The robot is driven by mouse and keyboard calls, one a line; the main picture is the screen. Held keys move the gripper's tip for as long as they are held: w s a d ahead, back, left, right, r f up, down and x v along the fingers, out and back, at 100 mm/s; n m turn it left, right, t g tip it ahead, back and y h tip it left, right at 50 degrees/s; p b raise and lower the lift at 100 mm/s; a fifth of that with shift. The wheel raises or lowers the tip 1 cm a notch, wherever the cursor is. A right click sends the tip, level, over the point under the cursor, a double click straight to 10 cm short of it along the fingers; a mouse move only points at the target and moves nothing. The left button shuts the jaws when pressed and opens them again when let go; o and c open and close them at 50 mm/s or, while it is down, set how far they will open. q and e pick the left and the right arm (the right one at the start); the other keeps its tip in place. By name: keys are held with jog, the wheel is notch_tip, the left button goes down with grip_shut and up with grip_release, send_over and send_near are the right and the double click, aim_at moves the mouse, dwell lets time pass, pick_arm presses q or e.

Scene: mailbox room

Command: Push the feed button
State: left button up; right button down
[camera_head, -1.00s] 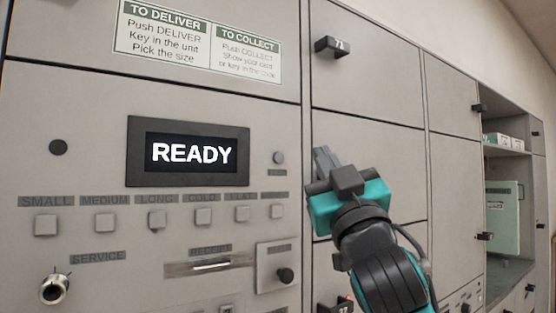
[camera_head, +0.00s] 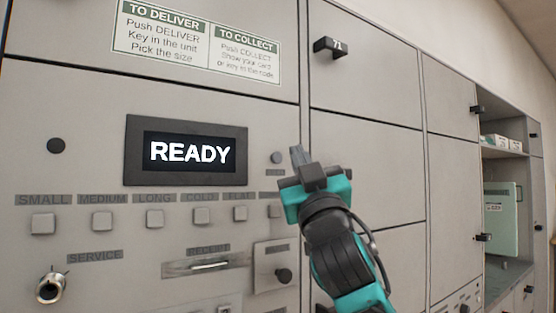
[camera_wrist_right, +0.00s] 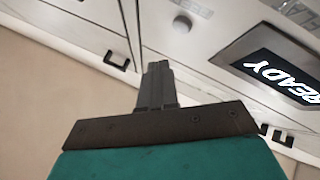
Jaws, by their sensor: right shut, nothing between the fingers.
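A small round grey button (camera_head: 277,157) sits on the panel to the right of the display; the small label under it is too small to read and partly hidden, so I cannot confirm that it is the feed button. It also shows in the right wrist view (camera_wrist_right: 182,23), up and to the right of my fingertips. My right gripper (camera_head: 298,154) is shut and empty, its tips just right of that button in the head view and apart from it in the wrist view. My left gripper is in neither view.
The dark-framed display (camera_head: 188,151) reads READY. Square size buttons (camera_head: 155,219) line up below it, partly covered at the right by my gripper. A receipt slot (camera_head: 208,265), black knob (camera_head: 283,276) and service lock (camera_head: 51,286) are lower.

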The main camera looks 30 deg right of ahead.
jog(key=shift+w+a, duration=0.15)
jog(key=shift+w, duration=1.2)
dwell(1.1)
jog(key=shift+w, duration=0.4)
jog(key=shift+w, duration=0.4)
dwell(0.5)
jog(key=shift+s, duration=0.8)
jog(key=s, duration=0.5)
jog(key=shift+d+p, duration=0.2)
jog(key=shift+p, duration=0.2)
